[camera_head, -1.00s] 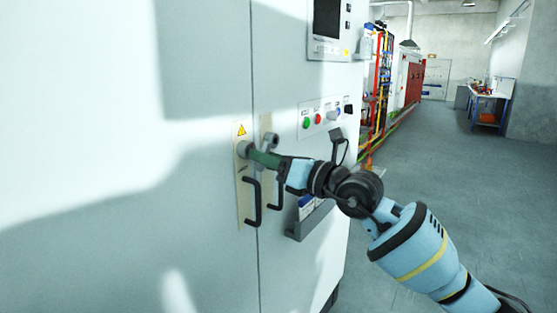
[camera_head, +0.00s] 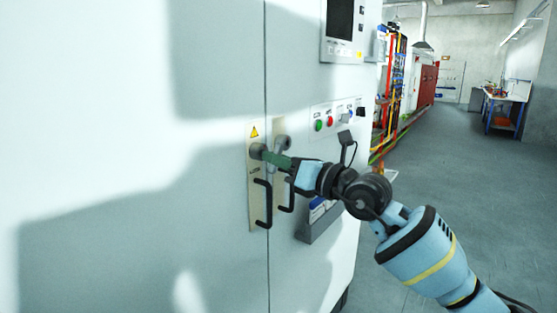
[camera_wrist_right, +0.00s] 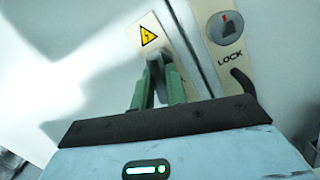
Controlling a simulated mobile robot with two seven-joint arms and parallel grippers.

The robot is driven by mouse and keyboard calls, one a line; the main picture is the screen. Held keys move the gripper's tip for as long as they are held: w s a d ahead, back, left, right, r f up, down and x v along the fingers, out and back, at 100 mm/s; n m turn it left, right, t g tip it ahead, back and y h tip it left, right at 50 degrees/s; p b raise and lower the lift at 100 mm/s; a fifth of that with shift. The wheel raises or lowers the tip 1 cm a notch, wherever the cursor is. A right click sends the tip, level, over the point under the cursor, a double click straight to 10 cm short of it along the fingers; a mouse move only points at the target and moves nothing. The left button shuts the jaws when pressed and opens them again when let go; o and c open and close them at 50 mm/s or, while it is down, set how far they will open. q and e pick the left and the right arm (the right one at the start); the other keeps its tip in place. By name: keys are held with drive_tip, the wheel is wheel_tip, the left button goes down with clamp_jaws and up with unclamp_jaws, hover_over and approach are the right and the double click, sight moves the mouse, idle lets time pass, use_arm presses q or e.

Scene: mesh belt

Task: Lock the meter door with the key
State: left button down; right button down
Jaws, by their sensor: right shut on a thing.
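The meter door is a tall pale cabinet door (camera_head: 215,215) standing closed along a vertical seam. A cream plate with a yellow warning triangle (camera_head: 254,132) carries a round grey fitting (camera_head: 257,151). My right gripper (camera_head: 273,159), with green fingers, is at this fitting, just below the triangle. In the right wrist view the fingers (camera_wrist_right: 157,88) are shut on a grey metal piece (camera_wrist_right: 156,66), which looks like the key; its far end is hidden. Right of the seam there, a round dial (camera_wrist_right: 226,27) sits above the word LOCK. My left gripper is out of view.
Two black bar handles (camera_head: 263,204) hang just below the gripper. A button panel (camera_head: 335,117) and a grey document holder (camera_head: 318,222) are on the cabinet's right part. Open floor (camera_head: 450,190) lies to the right, with a workbench (camera_head: 503,108) far back.

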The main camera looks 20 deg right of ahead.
idle(0.3)
drive_tip(key=shift+f+n+b, duration=0.1)
drive_tip(key=shift+n+b, duration=0.25)
drive_tip(key=shift+n, duration=0.25)
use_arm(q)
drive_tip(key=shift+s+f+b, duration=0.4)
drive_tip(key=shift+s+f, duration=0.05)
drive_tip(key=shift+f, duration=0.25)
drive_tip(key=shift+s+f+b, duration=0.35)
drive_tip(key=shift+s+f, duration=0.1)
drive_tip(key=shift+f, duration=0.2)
use_arm(e)
drive_tip(key=shift+n+g, duration=0.3)
drive_tip(key=shift+n, duration=1.1)
drive_tip(key=shift+y, duration=0.3)
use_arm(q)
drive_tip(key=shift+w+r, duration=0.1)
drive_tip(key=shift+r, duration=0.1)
use_arm(e)
drive_tip(key=c, duration=1.3)
unclamp_jaws()
drive_tip(key=shift+w+a, duration=0.1)
drive_tip(key=shift+a, duration=0.05)
